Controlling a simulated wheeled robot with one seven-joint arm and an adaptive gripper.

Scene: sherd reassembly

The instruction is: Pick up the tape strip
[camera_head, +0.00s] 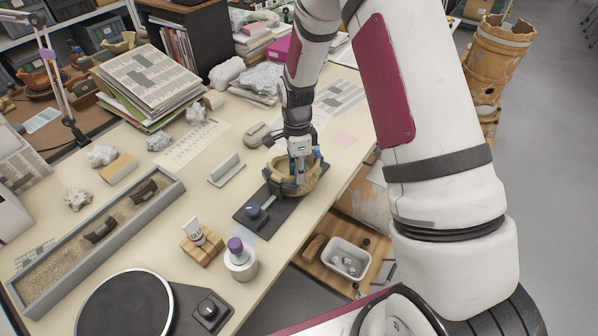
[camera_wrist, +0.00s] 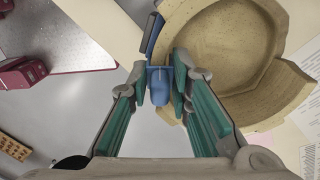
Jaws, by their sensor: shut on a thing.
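My gripper (camera_wrist: 160,80) points down at the rim of a tan, broken clay bowl (camera_wrist: 225,48). Its fingers are shut on a blue piece (camera_wrist: 159,92), which sits between the fingertips beside the bowl's edge. I cannot tell for sure whether this piece is the tape strip. A darker blue part (camera_wrist: 152,33) shows just beyond it along the rim.
A grey tray of sand (camera_head: 60,262) with dark sherds lies at the left. The table's right edge is close to the bowl.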

